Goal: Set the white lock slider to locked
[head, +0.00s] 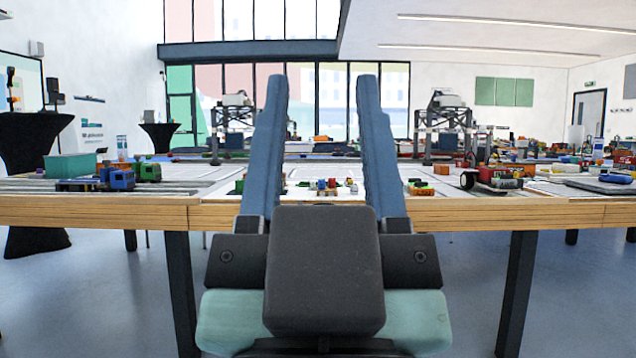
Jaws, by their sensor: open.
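My gripper (322,88) fills the middle of the head view. Its two long blue fingers point up and away, wide apart, with nothing between them but the view of the table and windows behind. I cannot pick out the white lock slider in this view; it is too small to tell or hidden. Two dark gantry cranes with pale tops stand on the table, one left of my gripper (233,112) and one right of it (447,112). Both are well beyond the gripper's base.
A long wooden-edged table (95,210) crosses the view in front of me. Blue and green toy trucks (118,178) and a teal box (70,166) sit at its left. A red vehicle with black wheels (492,178) is at the right. The floor before the table looks clear.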

